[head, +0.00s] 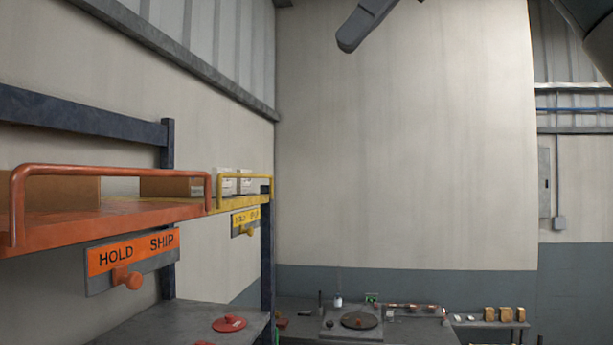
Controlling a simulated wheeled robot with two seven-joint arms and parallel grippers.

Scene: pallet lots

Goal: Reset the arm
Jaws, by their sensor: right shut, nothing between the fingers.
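My right gripper (351,38) shows at the top of the head view, right of centre, as a dark grey finger shape pointing down and left. It is shut and empty, high up in front of the bare beige wall, apart from everything else. A dark part of my arm shows in the top right corner. The rest of the arm is cut off by the picture's top edge. My left gripper is not in view.
At left stands a rack with an orange shelf (120,212) and a yellow shelf (240,201), both railed. An orange HOLD/SHIP sign (133,250) hangs below. A red disc (229,323) lies on a grey surface. A far bench (420,331) holds small items.

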